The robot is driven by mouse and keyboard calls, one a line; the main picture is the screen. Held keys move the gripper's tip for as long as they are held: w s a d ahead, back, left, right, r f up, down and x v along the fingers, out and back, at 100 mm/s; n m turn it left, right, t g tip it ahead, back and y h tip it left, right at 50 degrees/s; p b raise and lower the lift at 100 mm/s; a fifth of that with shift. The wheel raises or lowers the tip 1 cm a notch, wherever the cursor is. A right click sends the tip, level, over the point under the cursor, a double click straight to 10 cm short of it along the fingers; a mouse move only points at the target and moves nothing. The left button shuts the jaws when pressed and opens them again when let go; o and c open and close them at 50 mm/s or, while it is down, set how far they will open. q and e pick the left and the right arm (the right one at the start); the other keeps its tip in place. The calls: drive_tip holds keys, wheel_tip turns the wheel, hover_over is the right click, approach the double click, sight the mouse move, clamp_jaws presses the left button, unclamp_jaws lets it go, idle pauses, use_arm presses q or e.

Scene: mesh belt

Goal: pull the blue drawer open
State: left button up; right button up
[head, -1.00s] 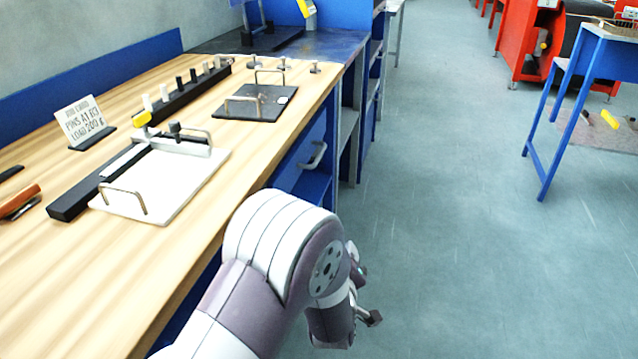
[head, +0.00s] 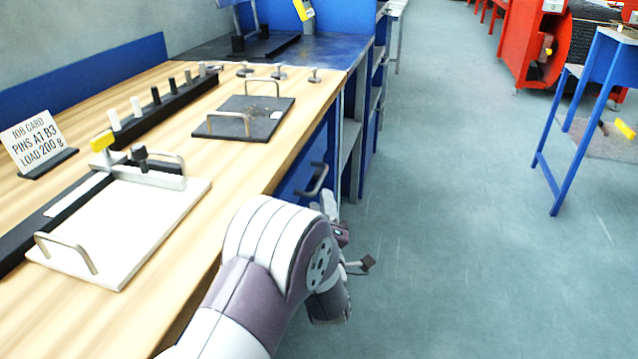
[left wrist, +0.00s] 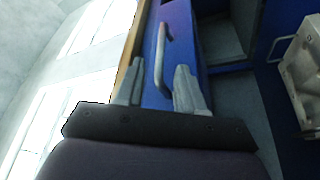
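The blue drawer (head: 297,180) is set in the front of the wooden bench, and its front looks flush with the bench. Its grey bar handle (head: 314,181) is just beyond my left gripper (head: 347,234) in the head view. In the left wrist view the drawer front (left wrist: 183,30) and the handle (left wrist: 160,62) lie ahead of my left gripper (left wrist: 158,72). Its two fingers are apart, with the near end of the handle appearing between them. I cannot tell whether they touch it. My right gripper is not in view.
The wooden bench top (head: 245,170) holds a white plate (head: 130,225), a dark plate (head: 243,118), a pin rack (head: 165,105) and a job card (head: 38,140). Open shelves (head: 350,135) stand beyond the drawer. The floor (head: 440,200) to the right is clear; a blue table (head: 590,90) stands farther right.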

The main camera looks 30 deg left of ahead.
sight(320, 181)
use_arm(q)
drive_tip(key=b+x, duration=0.1)
drive_tip(key=x, duration=0.6)
clamp_jaws()
drive_tip(key=shift+f, duration=0.1)
drive_tip(key=shift+d, duration=0.1)
drive_tip(key=w+d+b, duration=0.1)
drive_tip(key=w+d, duration=0.1)
drive_tip(key=d, duration=0.9)
drive_tip(key=w+d, duration=0.3)
drive_tip(key=d, duration=0.9)
drive_tip(key=shift+w+b, duration=0.3)
drive_tip(key=shift+b, duration=0.05)
unclamp_jaws()
